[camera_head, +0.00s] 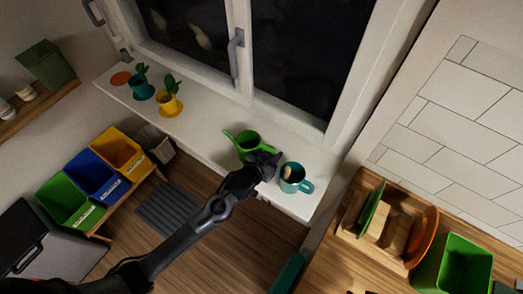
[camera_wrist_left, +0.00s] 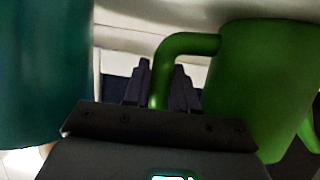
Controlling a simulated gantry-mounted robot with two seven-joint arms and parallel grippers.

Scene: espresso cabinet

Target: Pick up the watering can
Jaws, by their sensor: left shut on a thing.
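The green watering can (camera_head: 246,140) stands on the white windowsill, its spout pointing left in the head view. In the left wrist view the can (camera_wrist_left: 265,85) fills the right side, and its curved handle (camera_wrist_left: 188,44) comes down between my fingers. My left gripper (camera_head: 271,161) is shut on the handle; it also shows in the left wrist view (camera_wrist_left: 160,85). I cannot tell whether the can is lifted off the sill. My right gripper is not in view.
A teal mug (camera_head: 292,180) stands close to the right of my left gripper and looms at the left in the wrist view (camera_wrist_left: 42,75). Potted plants in a teal pot (camera_head: 142,90) and a yellow pot (camera_head: 169,104) stand farther left on the windowsill (camera_head: 205,128). The window frame rises behind.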

